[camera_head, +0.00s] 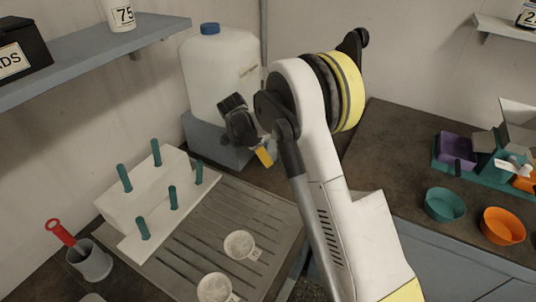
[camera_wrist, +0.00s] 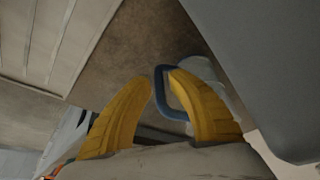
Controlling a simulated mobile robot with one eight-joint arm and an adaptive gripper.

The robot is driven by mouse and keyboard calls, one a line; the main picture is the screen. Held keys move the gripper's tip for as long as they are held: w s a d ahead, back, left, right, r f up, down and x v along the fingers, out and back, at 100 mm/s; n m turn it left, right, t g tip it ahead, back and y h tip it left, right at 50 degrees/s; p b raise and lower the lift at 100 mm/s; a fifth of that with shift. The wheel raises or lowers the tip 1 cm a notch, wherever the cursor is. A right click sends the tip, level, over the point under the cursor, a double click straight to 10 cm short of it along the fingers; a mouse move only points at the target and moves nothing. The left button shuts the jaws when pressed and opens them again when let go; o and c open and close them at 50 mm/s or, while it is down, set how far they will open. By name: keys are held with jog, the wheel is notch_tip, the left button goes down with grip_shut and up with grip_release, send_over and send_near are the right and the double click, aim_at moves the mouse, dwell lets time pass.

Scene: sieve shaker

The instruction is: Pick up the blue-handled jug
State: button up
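The blue-handled jug shows in the wrist view, with a pale translucent body (camera_wrist: 212,71) and a blue loop handle (camera_wrist: 160,92). My gripper (camera_wrist: 160,78) has two yellow fingers, partly open, with a gap between the tips. The near bar of the handle lies in that gap, and the right finger overlaps the loop. I cannot tell whether either finger touches the handle. In the head view my gripper (camera_head: 265,157) is low beside the large white container's stand, mostly hidden by my wrist. The jug is largely hidden there.
A white blue-capped container (camera_head: 222,75) stands on a grey stand (camera_head: 207,138). A white rack with teal pegs (camera_head: 140,205), a ribbed drain board (camera_head: 205,225) with two round white items and a grey cup (camera_head: 92,262) are left. Teal (camera_head: 445,204) and orange (camera_head: 503,226) bowls are right.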

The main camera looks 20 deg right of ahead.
grip_shut()
jog(key=shift+r, duration=0.2)
dwell(0.4)
jog(key=shift+r+p, duration=0.95)
jog(key=shift+r, duration=0.55)
jog(key=shift+s+d+r, duration=0.15)
jog(key=shift+d, duration=0.05)
jog(key=s+d+p, duration=0.3)
jog(key=s+d, duration=0.9)
jog(key=shift+s+d, duration=0.15)
